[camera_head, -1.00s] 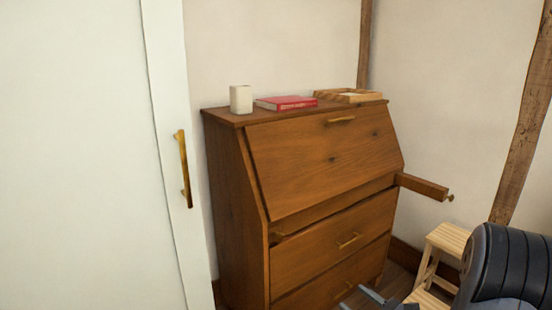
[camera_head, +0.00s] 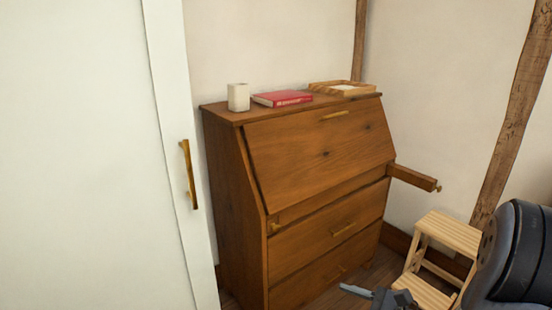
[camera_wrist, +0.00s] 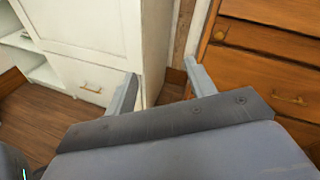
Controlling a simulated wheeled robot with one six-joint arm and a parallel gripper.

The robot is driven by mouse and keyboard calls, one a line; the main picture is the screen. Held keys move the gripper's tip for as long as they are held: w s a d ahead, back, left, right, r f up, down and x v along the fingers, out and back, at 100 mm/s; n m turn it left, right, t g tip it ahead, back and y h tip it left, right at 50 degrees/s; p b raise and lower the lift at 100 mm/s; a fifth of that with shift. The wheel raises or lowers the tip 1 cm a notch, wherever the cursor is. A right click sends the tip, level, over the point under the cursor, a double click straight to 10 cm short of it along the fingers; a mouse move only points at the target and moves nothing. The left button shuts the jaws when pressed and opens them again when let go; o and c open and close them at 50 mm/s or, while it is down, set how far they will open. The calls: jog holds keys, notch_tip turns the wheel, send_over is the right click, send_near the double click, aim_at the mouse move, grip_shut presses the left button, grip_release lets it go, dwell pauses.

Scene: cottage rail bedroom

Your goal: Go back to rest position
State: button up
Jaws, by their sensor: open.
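My gripper (camera_wrist: 160,88) shows in the wrist view with its two fingers spread apart and nothing between them. Beyond the fingers are the floor, a white cabinet and the wooden bureau. In the head view, part of my gripper shows low at the bottom right, in front of the bureau (camera_head: 320,160) and apart from it. The bureau's slanted front is shut. A wooden support arm (camera_head: 413,177) sticks out at its right side.
A white cup-like object (camera_head: 238,97), a red book (camera_head: 282,98) and a wooden tray (camera_head: 318,87) stand on the bureau. A wooden step stool (camera_head: 450,232) is at the right. A white door (camera_head: 90,150) fills the left. A white cabinet (camera_wrist: 85,50) stands left in the wrist view.

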jog(key=shift+s+a+r+n+g, duration=0.3)
jog(key=shift+s+a+r, duration=0.2)
jog(key=shift+s+r, duration=0.1)
